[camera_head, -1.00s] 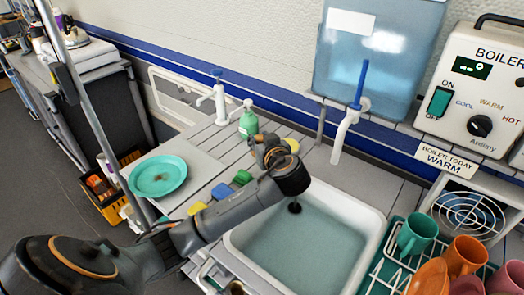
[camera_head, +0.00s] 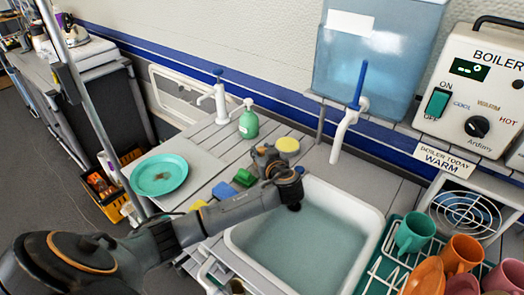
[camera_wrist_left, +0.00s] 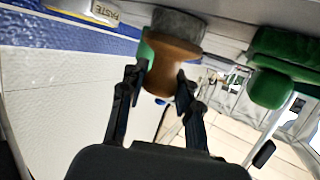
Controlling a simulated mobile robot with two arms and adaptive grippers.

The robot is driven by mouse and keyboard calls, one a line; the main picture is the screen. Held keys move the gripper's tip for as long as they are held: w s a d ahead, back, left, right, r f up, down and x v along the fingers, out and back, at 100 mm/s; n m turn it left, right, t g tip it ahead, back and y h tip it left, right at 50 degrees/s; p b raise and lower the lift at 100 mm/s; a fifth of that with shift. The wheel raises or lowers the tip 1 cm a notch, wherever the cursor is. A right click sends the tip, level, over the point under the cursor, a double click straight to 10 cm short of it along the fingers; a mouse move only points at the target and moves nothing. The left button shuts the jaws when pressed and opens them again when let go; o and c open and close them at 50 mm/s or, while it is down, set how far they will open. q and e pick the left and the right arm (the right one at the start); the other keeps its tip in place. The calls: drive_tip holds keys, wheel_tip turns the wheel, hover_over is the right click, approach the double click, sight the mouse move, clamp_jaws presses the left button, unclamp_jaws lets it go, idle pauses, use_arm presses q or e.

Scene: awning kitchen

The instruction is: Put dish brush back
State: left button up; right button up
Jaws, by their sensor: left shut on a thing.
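My left gripper (camera_wrist_left: 161,80) is shut on the brown, wooden-looking knob of a dish brush (camera_wrist_left: 173,52) in the left wrist view. A grey head shows at the far end of the knob, close to a grey surface; I cannot tell whether they touch. In the head view my left arm reaches from the left to the back left of the sink, with its dark wrist (camera_head: 288,186) by the sink's rim. The brush and fingertips are not clear there. My right gripper is not in view.
A white sink (camera_head: 345,192) holds water. Green (camera_head: 243,178) and yellow (camera_head: 196,206) blocks, a green soap bottle (camera_head: 248,124), a round yellow item (camera_head: 288,145) and a teal plate (camera_head: 159,175) sit around the counter. A rack with cups (camera_head: 415,234) stands at the right.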

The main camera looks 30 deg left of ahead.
use_arm(q)
drive_tip(key=o, duration=1.2)
drive_tip(key=shift+f, duration=0.1)
drive_tip(key=shift+c, duration=0.2)
drive_tip(key=v, duration=1.2)
drive_tip(key=shift+r+b, duration=0.2)
drive_tip(key=shift+b, duration=0.25)
